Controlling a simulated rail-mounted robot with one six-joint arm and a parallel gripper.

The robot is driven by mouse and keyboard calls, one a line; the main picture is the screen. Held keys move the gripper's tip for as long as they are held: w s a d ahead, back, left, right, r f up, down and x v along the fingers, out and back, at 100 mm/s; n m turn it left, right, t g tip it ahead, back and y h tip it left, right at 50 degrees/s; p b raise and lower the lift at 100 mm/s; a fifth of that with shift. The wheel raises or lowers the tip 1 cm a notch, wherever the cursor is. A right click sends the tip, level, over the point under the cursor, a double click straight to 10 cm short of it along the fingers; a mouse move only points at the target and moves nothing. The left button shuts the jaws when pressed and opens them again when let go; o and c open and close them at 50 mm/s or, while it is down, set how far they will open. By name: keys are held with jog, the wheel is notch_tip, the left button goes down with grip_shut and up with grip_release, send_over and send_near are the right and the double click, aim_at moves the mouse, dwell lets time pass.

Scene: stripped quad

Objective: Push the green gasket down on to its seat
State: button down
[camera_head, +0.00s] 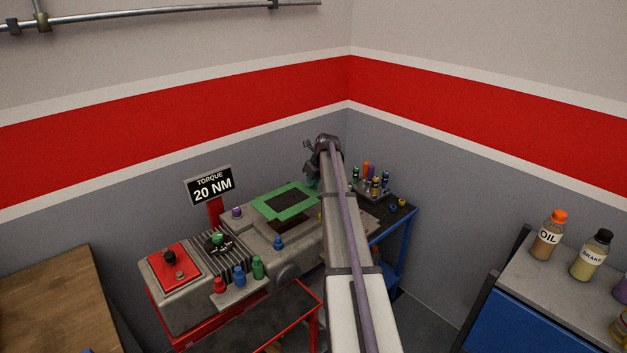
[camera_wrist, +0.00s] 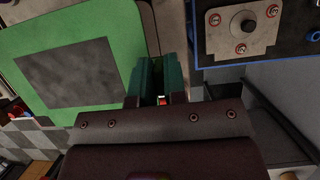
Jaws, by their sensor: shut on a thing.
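The green gasket (camera_head: 295,215) is a flat rectangular frame with a large opening. It lies over the top of the grey housing (camera_head: 262,240) in the head view. In the wrist view the gasket (camera_wrist: 126,52) fills the upper left, with dark grey surface showing through its opening. My gripper (camera_head: 314,178) is at the gasket's far right side, partly hidden by my arm. In the wrist view its dark green fingers (camera_wrist: 160,65) are close together at the gasket's right edge, shut on it. The gripped part is hidden between them. I cannot tell whether the gasket touches its seat all round.
A torque sign (camera_head: 211,185) stands behind the housing. Coloured plugs (camera_head: 239,276) stand along the front left, and a blue knob (camera_head: 278,243) is near the gasket. A dark cart with a fixture plate (camera_wrist: 240,30) is close on the right. Walls close in behind.

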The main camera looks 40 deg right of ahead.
aim_at(315, 187)
jog(key=shift+f+b, duration=1.95)
jog(key=shift+f, duration=0.55)
jog(key=shift+f+b, duration=0.35)
jog(key=shift+b, duration=0.15)
jog(key=shift+f+b, duration=1.55)
jog(key=c, duration=1.1)
grip_release()
jog(key=p+v, duration=1)
jog(key=shift+r, duration=0.4)
jog(key=shift+s, duration=0.1)
